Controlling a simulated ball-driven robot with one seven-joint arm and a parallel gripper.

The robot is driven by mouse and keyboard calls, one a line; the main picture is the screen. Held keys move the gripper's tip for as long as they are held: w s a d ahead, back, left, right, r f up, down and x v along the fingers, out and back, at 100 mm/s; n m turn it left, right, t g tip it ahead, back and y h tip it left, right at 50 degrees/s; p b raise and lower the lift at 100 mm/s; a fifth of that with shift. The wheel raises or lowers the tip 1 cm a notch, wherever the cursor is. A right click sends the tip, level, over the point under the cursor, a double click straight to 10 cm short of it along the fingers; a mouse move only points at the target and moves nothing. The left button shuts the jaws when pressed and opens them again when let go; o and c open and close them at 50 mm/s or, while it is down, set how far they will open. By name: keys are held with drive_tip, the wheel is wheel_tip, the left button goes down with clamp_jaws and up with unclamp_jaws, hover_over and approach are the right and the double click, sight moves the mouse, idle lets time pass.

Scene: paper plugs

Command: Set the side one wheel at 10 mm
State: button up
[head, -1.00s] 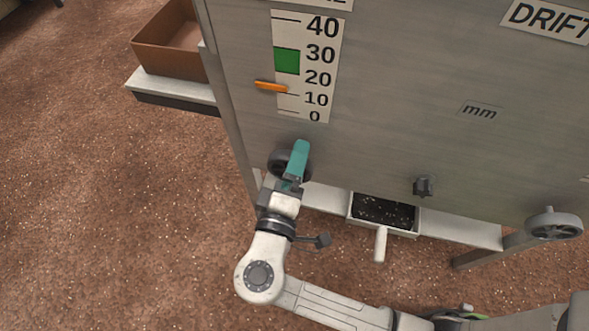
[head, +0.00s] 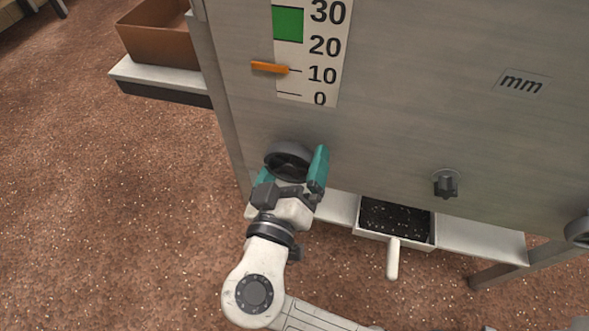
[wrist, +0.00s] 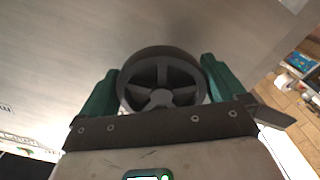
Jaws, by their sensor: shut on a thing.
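The side one wheel is a dark spoked handwheel (head: 287,161) on the lower left of the grey panel. It also shows in the wrist view (wrist: 160,84), between my two teal fingers. My gripper (head: 292,170) is shut on this wheel, one finger on each side of its rim. Above it is a white scale (head: 318,60) with a green band (head: 288,24) between about 20 and 30. An orange pointer (head: 270,68) stands at about the 10 mark.
A small dark knob (head: 446,183) sits on the panel to the right. Below it a white tray of dark bits (head: 394,238) has a handle sticking out. Another wheel (head: 580,232) is cut off at the right edge. A brown box (head: 152,40) stands at back left.

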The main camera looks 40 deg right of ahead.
drive_tip(key=shift+f+m+b, duration=0.15)
drive_tip(key=shift+m+b, duration=0.15)
drive_tip(key=shift+m, duration=0.1)
drive_tip(key=o, duration=0.6)
drive_tip(key=shift+a, duration=0.15)
drive_tip(key=p+v, duration=0.3)
drive_tip(key=v, duration=0.7)
drive_tip(key=shift+s+a, duration=0.25)
